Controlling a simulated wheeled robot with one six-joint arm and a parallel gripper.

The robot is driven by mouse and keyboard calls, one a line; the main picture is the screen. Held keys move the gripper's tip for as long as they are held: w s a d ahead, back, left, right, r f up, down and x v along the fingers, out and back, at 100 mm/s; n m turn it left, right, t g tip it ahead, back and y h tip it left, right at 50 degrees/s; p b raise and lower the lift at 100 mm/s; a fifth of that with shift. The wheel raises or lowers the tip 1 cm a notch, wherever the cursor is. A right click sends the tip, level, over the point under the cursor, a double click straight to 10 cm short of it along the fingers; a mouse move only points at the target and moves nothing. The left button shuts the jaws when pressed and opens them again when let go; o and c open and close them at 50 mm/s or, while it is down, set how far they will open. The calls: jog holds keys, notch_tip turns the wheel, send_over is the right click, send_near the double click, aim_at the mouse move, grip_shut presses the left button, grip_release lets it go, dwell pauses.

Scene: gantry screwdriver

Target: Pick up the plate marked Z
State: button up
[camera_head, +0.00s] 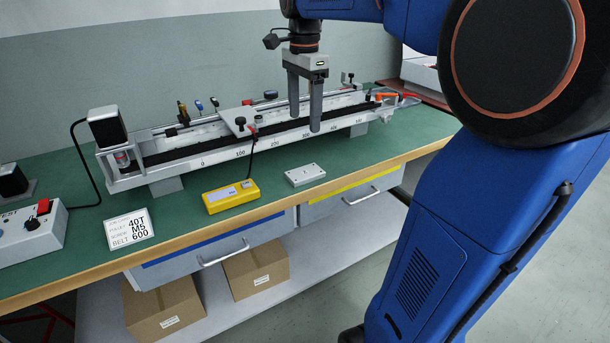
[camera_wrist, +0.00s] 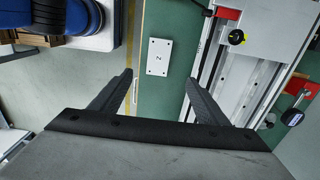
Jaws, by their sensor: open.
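The plate marked Z (camera_wrist: 159,57) is a small pale rectangle with a hole near each corner and a Z in its middle. It lies flat on the green bench top, and in the head view it shows as a grey block (camera_head: 305,174) near the front edge, right of the yellow meter. My gripper (camera_head: 307,130) is open and empty, pointing down above the bench by the linear rail. In the wrist view the fingers (camera_wrist: 160,95) are spread wide, with the plate beyond the gap between them. The gripper is apart from the plate.
The long gantry rail (camera_head: 250,145) with its carriage stands behind the plate. A yellow meter (camera_head: 230,196) with a cable lies left of the plate. A label card (camera_head: 128,232) and a switch box (camera_head: 33,232) are farther left. Drawers with handles (camera_head: 225,252) sit below the bench's front edge.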

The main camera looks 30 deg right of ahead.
aim_at(305, 172)
jog(key=f, duration=1.5)
jog(key=shift+s+f, duration=0.2)
jog(key=shift+f, duration=0.1)
jog(key=c, duration=1.3)
